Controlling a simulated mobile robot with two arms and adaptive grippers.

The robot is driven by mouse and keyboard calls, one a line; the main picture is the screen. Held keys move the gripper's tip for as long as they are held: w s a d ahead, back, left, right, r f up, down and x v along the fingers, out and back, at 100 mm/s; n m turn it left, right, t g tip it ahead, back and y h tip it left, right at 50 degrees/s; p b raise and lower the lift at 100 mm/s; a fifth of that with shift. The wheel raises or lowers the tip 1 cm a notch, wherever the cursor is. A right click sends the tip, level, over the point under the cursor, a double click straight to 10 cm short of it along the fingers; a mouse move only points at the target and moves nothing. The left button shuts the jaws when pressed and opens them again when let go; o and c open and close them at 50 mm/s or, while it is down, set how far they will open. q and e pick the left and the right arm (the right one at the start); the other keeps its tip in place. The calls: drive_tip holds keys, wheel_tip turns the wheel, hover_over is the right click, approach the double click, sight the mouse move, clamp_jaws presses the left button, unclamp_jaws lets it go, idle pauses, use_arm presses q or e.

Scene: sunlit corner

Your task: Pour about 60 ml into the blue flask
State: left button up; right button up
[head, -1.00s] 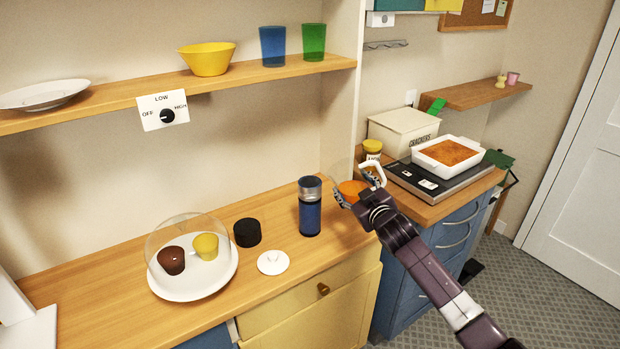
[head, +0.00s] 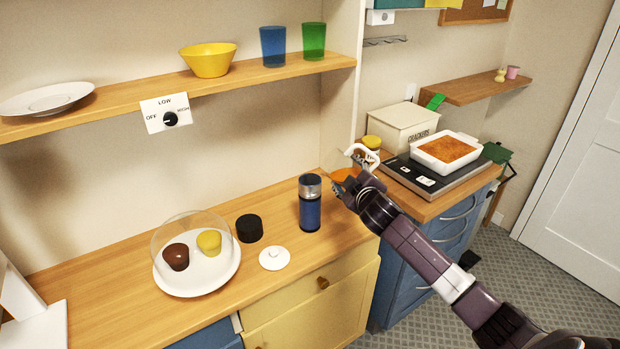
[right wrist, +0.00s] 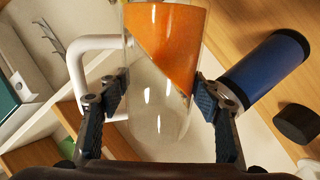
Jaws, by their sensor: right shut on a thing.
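The blue flask (head: 310,212) stands upright on the wooden counter, with a grey metallic band at its top. It also shows in the right wrist view (right wrist: 265,72), lying across the picture at the upper right. My right gripper (head: 352,188) is shut on a clear jug with a white handle (head: 362,155) and orange liquid (head: 344,176). In the right wrist view the jug (right wrist: 158,115) sits between the fingers, its liquid surface slanting across it. The jug is just right of the flask, partly hidden by the gripper in the head view. No stream shows. My left gripper is out of view.
A black cap (head: 249,228) and a white lid (head: 274,257) lie left of the flask. A plate (head: 190,288) with two cupcakes under a clear dome stands farther left. A scale (head: 428,177) with a baking dish and a cracker box (head: 402,128) are at the back right.

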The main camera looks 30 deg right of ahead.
drive_tip(key=shift+w+a+r+n+g+h+p, duration=0.15)
drive_tip(key=shift+r+n+g+h+p, duration=0.25)
drive_tip(key=shift+r+n+p, duration=0.85)
idle(3.1)
drive_tip(key=shift+f, duration=0.15)
drive_tip(key=f+m+b, duration=0.1)
drive_tip(key=b, duration=0.1)
drive_tip(key=f+m+b, duration=0.1)
drive_tip(key=f, duration=0.1)
drive_tip(key=shift+s+f+t+y+b, duration=0.15)
drive_tip(key=shift+s+t+y+b, duration=0.05)
drive_tip(key=shift+t+y+b, duration=0.15)
drive_tip(key=shift+d+f+m+b, duration=0.1)
drive_tip(key=shift+d+m+b, duration=0.15)
drive_tip(key=shift+m, duration=0.4)
drive_tip(key=shift+w+r+t, duration=0.1)
drive_tip(key=shift+r+t, duration=0.15)
drive_tip(key=shift+f+m+y+b, duration=0.25)
drive_tip(key=shift+f+m+b, duration=0.25)
drive_tip(key=shift+f, duration=0.05)
drive_tip(key=shift+d+t, duration=0.1)
drive_tip(key=shift+t, duration=0.2)
drive_tip(key=shift+m, duration=0.3)
